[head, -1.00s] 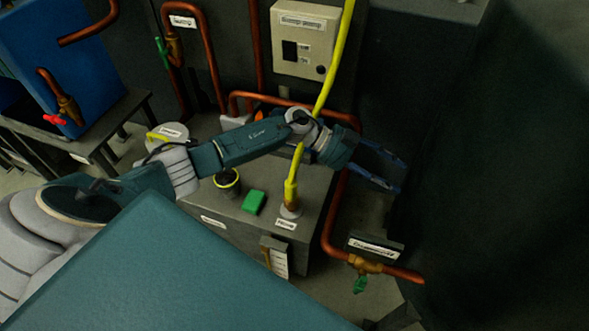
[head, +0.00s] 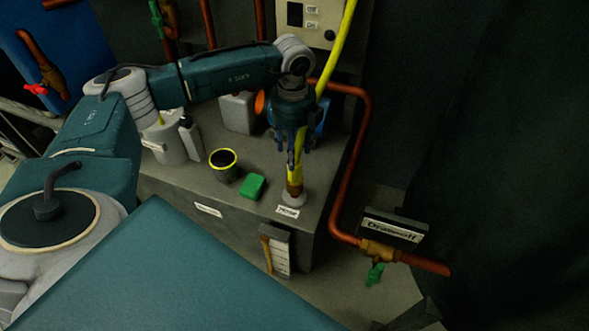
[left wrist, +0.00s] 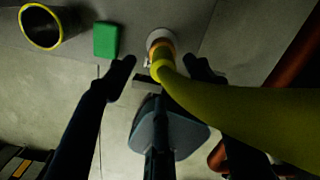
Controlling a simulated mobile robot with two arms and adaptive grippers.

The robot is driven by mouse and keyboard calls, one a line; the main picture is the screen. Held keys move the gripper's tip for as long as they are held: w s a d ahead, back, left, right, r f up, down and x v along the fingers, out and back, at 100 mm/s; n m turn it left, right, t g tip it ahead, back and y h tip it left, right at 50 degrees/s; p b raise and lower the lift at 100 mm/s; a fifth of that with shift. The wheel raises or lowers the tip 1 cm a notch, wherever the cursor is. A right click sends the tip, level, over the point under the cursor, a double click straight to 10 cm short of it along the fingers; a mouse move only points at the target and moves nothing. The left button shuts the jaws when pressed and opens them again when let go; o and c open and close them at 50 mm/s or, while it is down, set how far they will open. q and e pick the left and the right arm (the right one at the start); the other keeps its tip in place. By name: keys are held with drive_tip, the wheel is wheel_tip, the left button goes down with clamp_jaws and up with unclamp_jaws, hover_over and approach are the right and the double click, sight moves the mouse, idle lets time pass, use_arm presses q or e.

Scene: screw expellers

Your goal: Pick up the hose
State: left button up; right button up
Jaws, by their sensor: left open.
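The yellow hose (head: 345,35) comes down from above beside the control box. Its lower end, with a brown fitting (head: 294,188), stands in a pale round holder (head: 292,199) on the grey cabinet top. My left gripper (head: 291,160) points down over the hose's lower end. In the left wrist view the hose (left wrist: 225,105) runs from the holder to the right edge, and its end shows between the two dark fingers of my left gripper (left wrist: 160,68). The fingers are open, one to each side, with gaps to the hose. My right gripper is not in view.
On the cabinet top (head: 185,185) are a green block (head: 252,187), a black cup with yellow rim (head: 224,165) and a pale container (head: 168,140). A copper pipe (head: 352,170) with a valve runs along the right. The control box (head: 312,20) is behind.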

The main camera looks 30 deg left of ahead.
sight(295, 175)
use_arm(q)
drive_tip(key=f, duration=0.4)
drive_tip(key=shift+s+d+b, duration=0.1)
drive_tip(key=shift+d+b, duration=0.15)
drive_tip(key=shift+b, duration=0.1)
drive_tip(key=shift+f, duration=0.5)
clamp_jaws()
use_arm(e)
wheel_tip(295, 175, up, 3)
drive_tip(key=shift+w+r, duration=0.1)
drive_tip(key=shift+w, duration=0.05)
